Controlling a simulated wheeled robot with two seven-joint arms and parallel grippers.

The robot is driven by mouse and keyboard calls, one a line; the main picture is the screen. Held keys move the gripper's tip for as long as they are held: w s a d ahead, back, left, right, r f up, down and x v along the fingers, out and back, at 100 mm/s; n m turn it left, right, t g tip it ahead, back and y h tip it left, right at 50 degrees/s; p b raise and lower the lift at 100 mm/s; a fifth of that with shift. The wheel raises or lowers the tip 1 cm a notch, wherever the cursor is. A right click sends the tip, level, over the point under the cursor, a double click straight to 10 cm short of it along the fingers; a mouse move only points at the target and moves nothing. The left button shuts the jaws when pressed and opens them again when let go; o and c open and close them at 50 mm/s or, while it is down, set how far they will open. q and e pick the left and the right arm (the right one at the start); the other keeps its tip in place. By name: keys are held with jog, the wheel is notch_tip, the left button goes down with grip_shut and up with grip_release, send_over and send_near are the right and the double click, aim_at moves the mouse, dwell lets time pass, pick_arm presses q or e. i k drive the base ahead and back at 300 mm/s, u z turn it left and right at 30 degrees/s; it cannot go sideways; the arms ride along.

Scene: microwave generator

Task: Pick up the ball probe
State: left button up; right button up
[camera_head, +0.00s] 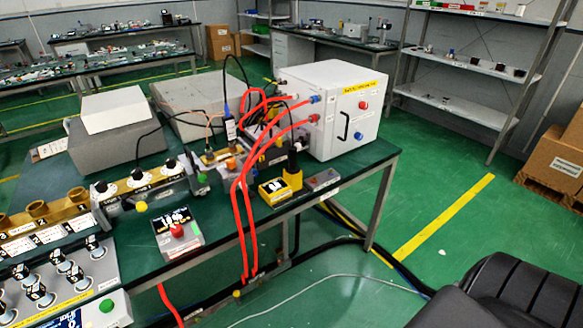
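No item is clearly recognisable as the ball probe at this size. A black upright handle (293,157) stands in a yellow holder (292,179) near the right front of the green-topped bench (345,177); I cannot tell whether it is the probe. A dark upright cylinder with a white label (230,130) and a cable at its top stands further left, among small brass parts. Neither of my grippers is in view.
A white box (335,108) with red and blue knobs stands at the bench's back right. Red cables (238,200) hang over the front edge. Cables lie on the floor. Green floor (480,240) right of the bench is mostly clear.

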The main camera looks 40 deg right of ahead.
aim_at(293, 169)
jog(key=u, duration=0.25)
jog(key=i, duration=1.15)
jog(key=z, duration=0.8)
